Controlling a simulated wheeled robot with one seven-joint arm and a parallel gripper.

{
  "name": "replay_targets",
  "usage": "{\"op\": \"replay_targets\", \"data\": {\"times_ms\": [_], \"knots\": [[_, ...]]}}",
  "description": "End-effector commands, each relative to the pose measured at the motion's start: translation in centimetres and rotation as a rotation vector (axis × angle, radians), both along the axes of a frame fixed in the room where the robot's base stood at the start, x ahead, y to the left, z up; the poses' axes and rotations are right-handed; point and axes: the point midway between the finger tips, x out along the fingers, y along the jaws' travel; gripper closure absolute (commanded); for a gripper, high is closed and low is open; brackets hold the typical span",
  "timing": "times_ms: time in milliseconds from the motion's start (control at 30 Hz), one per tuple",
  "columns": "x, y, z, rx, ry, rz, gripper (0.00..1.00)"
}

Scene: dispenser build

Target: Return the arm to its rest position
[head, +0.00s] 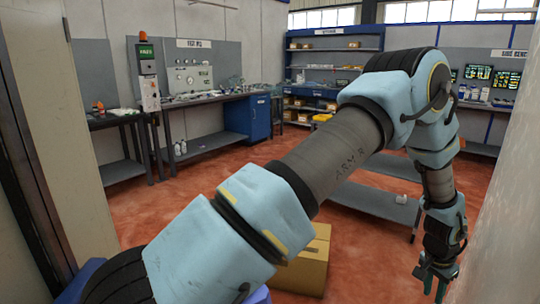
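My arm (335,160) reaches from the bottom left of the head view up to the right, then bends down at its elbow. It is stretched out in front of my body. My gripper (434,285) hangs at the bottom right, pointing down.
A cardboard box (303,262) stands on the red floor behind and below my arm. A grey low shelf (375,200) is partly hidden behind the arm. A workbench (205,97) runs along the left wall. A pale wall edge (505,210) is close on the right. Open floor lies at centre left.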

Motion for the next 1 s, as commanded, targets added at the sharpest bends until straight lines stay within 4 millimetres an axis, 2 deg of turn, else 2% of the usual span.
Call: {"op": "replay_targets", "data": {"times_ms": [133,200,267,367,467,500,567,667,700,767,800,867,900,1000], "knots": [[0.1,0.1,0.1,0.000,0.000,0.003,0.71],[0.8,0.7,0.6,0.001,-0.002,0.018,0.71],[2.1,2.0,1.6,0.004,-0.005,0.046,0.71],[5.1,5.7,4.2,0.010,-0.010,0.125,0.71],[8.4,11.2,7.5,0.020,-0.015,0.235,0.71],[9.5,13.7,8.8,0.025,-0.016,0.283,0.71],[10.7,17.5,10.6,0.033,-0.016,0.355,0.71],[12.0,24.1,13.6,0.043,-0.015,0.480,0.71],[12.1,26.8,14.6,0.047,-0.014,0.532,0.71],[12.0,30.9,16.2,0.052,-0.012,0.614,0.71],[11.6,33.7,17.2,0.055,-0.009,0.670,0.71],[10.6,37.7,18.5,0.059,-0.004,0.755,0.71],[9.8,40.2,19.2,0.061,0.000,0.811,0.71],[7.2,45.1,20.6,0.062,0.010,0.932,0.71]]}}
